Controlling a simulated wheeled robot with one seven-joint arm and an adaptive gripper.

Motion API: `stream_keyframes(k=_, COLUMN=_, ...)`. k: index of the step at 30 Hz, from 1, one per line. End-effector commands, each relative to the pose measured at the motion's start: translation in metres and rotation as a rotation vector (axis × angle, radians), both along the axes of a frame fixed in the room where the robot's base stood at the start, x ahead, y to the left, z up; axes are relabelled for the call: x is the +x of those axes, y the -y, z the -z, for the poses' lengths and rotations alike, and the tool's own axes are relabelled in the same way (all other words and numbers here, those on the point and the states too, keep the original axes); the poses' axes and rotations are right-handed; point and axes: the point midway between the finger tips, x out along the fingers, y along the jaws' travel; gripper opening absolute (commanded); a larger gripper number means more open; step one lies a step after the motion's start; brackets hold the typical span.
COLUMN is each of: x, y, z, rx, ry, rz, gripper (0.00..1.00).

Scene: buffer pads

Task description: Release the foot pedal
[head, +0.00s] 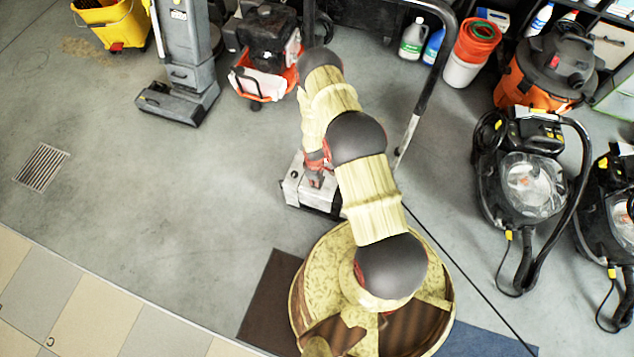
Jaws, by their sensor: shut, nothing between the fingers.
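A floor machine with a light grey base housing (297,190) stands on the floor in the middle of the head view, just left of my arm. My gripper (315,181) points down at the top of this housing, with its reddish fingers shut and empty. The fingertips are at or just above the housing; I cannot tell whether they touch it. No foot pedal can be made out clearly; the spot under the fingers and the right side of the housing are partly hidden by my gripper and arm.
The machine's tubular handle (424,97) rises right of my arm, and a dark cable (455,262) runs across the floor. Vacuum cleaners (525,185) stand at right. A grey upright cleaner (183,75) and yellow bucket (118,27) stand at upper left. The left floor is clear.

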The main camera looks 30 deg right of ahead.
Motion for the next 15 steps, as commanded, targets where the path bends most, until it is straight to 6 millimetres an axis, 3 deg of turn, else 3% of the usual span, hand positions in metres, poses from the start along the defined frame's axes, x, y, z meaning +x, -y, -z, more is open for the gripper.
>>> stream_keyframes(k=3, x=-0.003, y=-0.004, z=-0.026, rx=0.0, ry=0.0, rz=-0.001, gripper=0.0)
stream_keyframes(k=9, x=-0.008, y=-0.009, z=-0.06, rx=0.001, ry=-0.001, rz=-0.002, gripper=0.0)
stream_keyframes(k=15, x=-0.011, y=-0.013, z=-0.078, rx=0.0, ry=-0.001, rz=-0.001, gripper=0.0)
